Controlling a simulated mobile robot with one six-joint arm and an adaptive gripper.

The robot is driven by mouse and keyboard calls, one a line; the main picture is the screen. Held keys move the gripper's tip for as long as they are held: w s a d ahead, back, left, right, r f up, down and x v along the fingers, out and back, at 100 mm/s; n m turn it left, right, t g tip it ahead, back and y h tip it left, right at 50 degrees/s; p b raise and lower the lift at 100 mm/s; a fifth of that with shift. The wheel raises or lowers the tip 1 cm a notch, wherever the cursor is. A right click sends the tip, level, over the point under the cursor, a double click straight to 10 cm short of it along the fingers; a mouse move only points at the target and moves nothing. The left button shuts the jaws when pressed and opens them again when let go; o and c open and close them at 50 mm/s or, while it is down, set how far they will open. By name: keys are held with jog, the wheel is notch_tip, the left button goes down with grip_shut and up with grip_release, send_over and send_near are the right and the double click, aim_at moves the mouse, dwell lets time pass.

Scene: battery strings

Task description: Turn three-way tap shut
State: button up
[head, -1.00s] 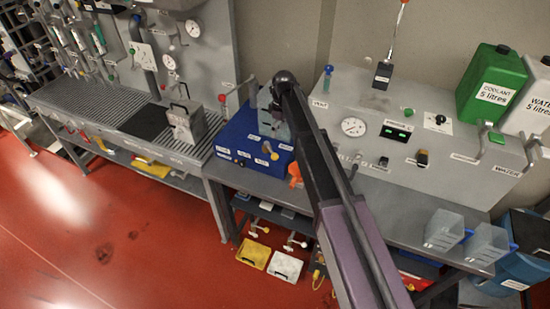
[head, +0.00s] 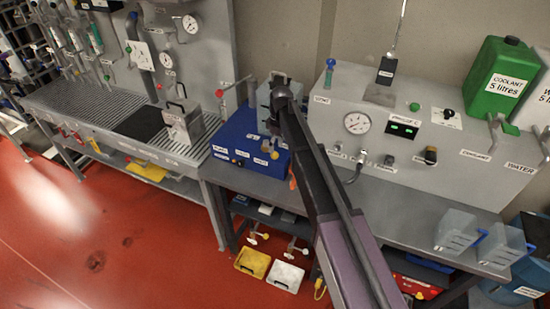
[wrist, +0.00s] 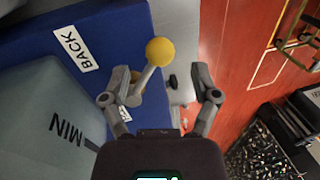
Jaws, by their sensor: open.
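The tap's lever with a yellow ball knob (wrist: 161,51) rises beside the blue box (wrist: 115,22), which carries a BACK label. In the head view, the yellow knob (head: 275,155) shows at the right end of the blue box (head: 232,136) on the bench. My gripper (wrist: 160,97) is open in the wrist view. The lever stands between the lines of its two fingers, nearer the left finger, with the ball beyond the fingertips. I cannot tell whether the left finger touches the lever. The tap's body is mostly hidden behind that finger. In the head view my arm hides most of the gripper.
A pale translucent container marked MIN (wrist: 50,115) is close on the left in the wrist view. The grey panel with a gauge (head: 357,123) stands right of my arm. Clear tubs (head: 455,230) sit at the bench's right end. Red floor (head: 130,230) is open at front left.

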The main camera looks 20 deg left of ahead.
aim_at(275, 154)
jog(key=shift+s+f+b, duration=0.2)
jog(key=shift+f+b, duration=0.55)
jog(key=shift+f, duration=0.15)
jog(key=shift+s+f+b, duration=0.15)
jog(key=shift+f+b, duration=0.55)
jog(key=shift+f, duration=0.15)
grip_shut()
